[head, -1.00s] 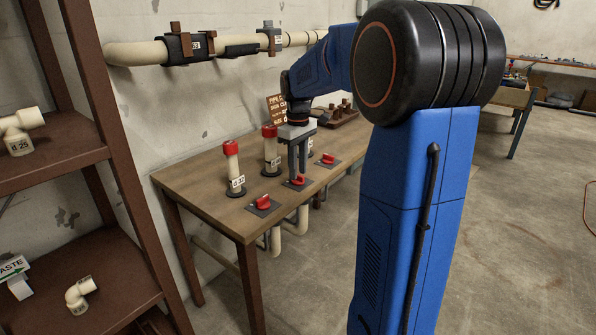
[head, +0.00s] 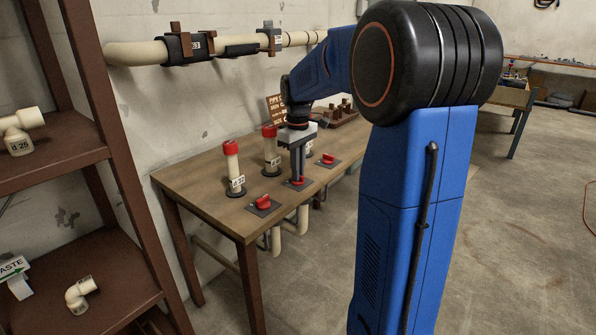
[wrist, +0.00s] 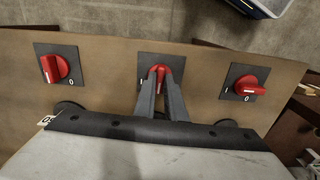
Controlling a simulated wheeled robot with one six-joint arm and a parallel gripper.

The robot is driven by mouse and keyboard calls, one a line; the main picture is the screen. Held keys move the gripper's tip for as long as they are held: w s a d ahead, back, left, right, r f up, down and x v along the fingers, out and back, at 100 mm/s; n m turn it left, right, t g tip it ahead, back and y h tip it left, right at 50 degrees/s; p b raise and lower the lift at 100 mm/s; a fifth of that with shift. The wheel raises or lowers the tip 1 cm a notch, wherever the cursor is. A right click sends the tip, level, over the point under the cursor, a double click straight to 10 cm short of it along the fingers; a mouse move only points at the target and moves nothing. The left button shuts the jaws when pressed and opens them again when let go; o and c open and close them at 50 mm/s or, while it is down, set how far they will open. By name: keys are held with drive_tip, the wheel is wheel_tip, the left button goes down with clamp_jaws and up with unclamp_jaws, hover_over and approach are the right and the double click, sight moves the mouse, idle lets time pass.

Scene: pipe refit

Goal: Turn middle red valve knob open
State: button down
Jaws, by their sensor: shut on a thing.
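The middle red valve knob (wrist: 159,72) sits on a dark square plate on the wooden table. In the head view the middle knob (head: 298,181) is mostly hidden by my gripper. My gripper (head: 298,178) points down at it from above. In the wrist view the two fingers of my gripper (wrist: 161,90) are shut on this knob, one on each side. The knob's white line points away from the wrist, and a mark "I" shows at the plate's left.
Another red knob (wrist: 54,69) is left of it and one (wrist: 249,88) is right. Red-capped pipes (head: 232,165) stand along the table's wall side. A brown shelf (head: 60,150) with pipe fittings is at the left. Open floor lies right of my arm.

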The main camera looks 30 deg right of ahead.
drive_tip(key=m, duration=0.4)
drive_tip(key=shift+m, duration=0.3)
drive_tip(key=m, duration=0.9)
drive_tip(key=shift+m, duration=1.9)
drive_tip(key=c, duration=1.8)
unclamp_jaws()
